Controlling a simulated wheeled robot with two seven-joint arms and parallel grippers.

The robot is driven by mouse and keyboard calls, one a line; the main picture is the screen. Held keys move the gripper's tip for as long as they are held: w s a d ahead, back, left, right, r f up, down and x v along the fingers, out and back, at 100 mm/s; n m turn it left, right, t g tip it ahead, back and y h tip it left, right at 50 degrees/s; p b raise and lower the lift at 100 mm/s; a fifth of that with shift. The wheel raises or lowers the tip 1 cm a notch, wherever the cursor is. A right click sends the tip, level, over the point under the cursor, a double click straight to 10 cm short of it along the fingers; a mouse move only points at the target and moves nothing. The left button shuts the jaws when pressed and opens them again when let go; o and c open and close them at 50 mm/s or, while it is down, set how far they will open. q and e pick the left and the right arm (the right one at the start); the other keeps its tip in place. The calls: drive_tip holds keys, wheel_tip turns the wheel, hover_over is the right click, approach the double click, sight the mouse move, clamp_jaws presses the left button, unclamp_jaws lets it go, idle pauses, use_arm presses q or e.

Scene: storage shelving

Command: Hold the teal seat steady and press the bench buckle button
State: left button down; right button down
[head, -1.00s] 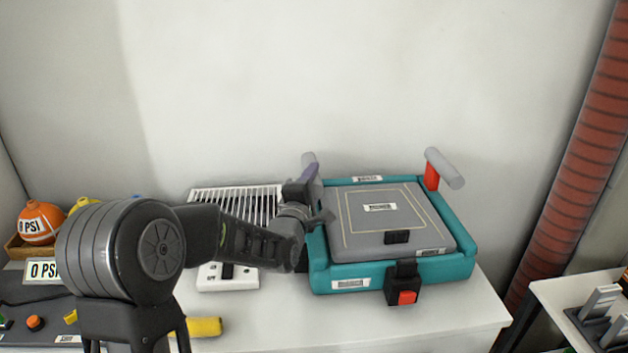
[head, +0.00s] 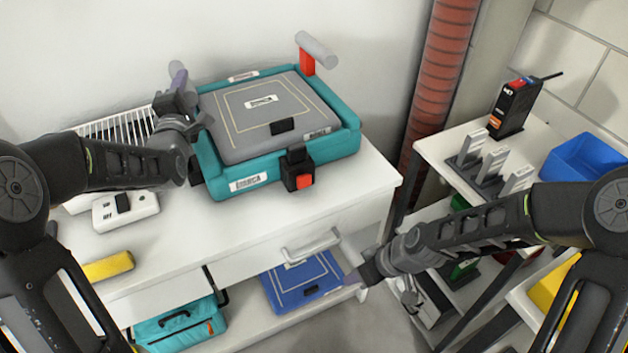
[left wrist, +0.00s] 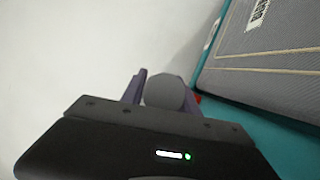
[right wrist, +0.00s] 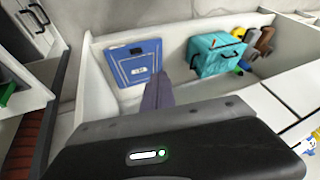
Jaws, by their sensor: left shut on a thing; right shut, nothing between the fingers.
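The teal seat (head: 210,164) with a grey padded top lies on the white counter in the head view. A black buckle with a red button (head: 304,181) sits at the middle of its front side. My left gripper (head: 180,88) is at the seat's back left corner, shut on the grey left handle, whose round end (left wrist: 165,92) shows between the fingers in the left wrist view. My right gripper (head: 352,278) is shut and empty, below the counter's level in front of the drawer, well apart from the buckle. Its closed fingers (right wrist: 157,92) also show in the right wrist view.
A grey-and-red handle (head: 312,52) rises at the seat's back right. A white switch box (head: 126,210) and yellow cylinder (head: 108,266) lie left on the counter. Below are a blue panel (head: 303,281) and teal case (head: 181,325). A shelf unit (head: 430,150) stands right, beyond a red duct.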

sight(304, 182)
drive_tip(key=w+a+r+n, duration=0.1)
drive_tip(key=r+n, duration=0.6)
drive_tip(key=r, duration=0.7)
drive_tip(key=w+a+r+n+y, duration=0.1)
drive_tip(key=w+r+n, duration=0.2)
drive_tip(key=r+n, duration=0.5)
wheel_tip(304, 182, up, 7)
drive_tip(key=shift+f+t, duration=0.1)
drive_tip(key=shift+t, duration=0.2)
drive_tip(key=shift+w, duration=0.1)
drive_tip(key=x, duration=0.3)
drive_tip(key=w+x, duration=0.1)
drive_tip(key=x, duration=0.3)
drive_tip(key=w+a+r+x, duration=0.1)
drive_tip(key=x, duration=0.3)
drive_tip(key=shift+a, duration=0.15)
drive_tip(key=shift+w+a, duration=0.35)
drive_tip(key=shift+w, duration=0.25)
